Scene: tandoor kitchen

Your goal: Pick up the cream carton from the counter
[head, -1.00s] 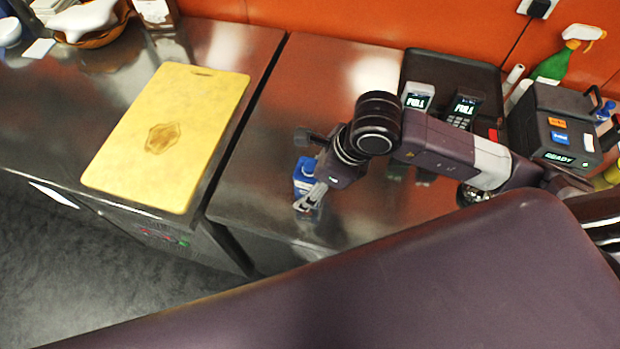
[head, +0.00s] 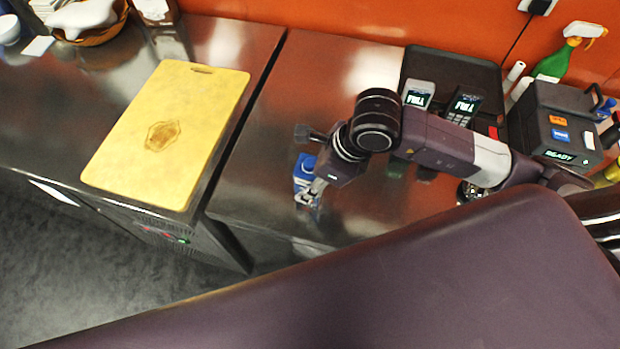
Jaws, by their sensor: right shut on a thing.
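The cream carton (head: 304,169) is a small blue and white box on the steel counter (head: 262,180), near its front edge. My right gripper (head: 309,196) comes in from the right and is shut on the carton, pointing down toward the front. The gripper and wrist cover part of the carton, so its lower part is hard to see. I cannot tell whether the carton's base touches the counter. My left gripper is not in view.
A yellow cutting board (head: 170,135) lies on the counter to the left. A dark tray (head: 450,72) with handheld terminals stands at the back. A dark machine (head: 557,125) and a green spray bottle (head: 553,64) are at the right. A basket (head: 95,36) sits far left.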

